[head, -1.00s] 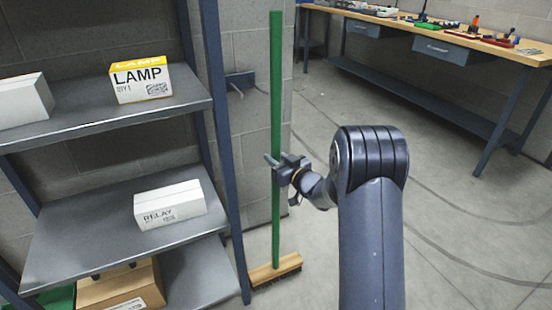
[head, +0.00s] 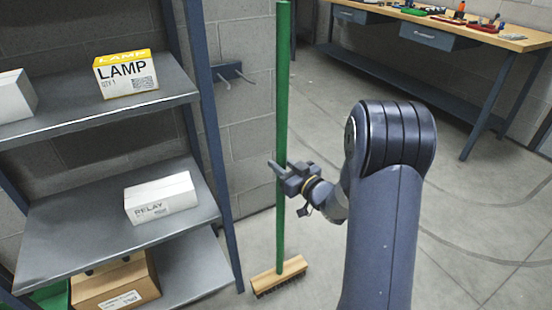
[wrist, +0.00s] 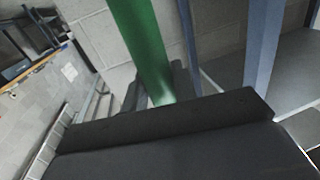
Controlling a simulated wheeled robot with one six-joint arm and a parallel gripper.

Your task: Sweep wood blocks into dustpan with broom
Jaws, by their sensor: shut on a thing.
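The broom has a long green handle (head: 282,110) and a wooden head (head: 279,276) with dark bristles. It stands nearly upright, head down at the floor, just right of the shelf rack. My gripper (head: 281,172) is shut on the handle at about mid-height. In the wrist view the green handle (wrist: 145,45) rises from behind the dark gripper body, and the grip itself is mostly hidden. No wood blocks and no dustpan show in these views.
A metal shelf rack (head: 120,205) stands close on the left, holding a LAMP box (head: 125,78) and a RELAY box (head: 160,200). A wall bracket with prongs (head: 226,72) is behind the broom. A workbench (head: 470,32) stands at the back right. Floor (head: 480,205) on the right is clear.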

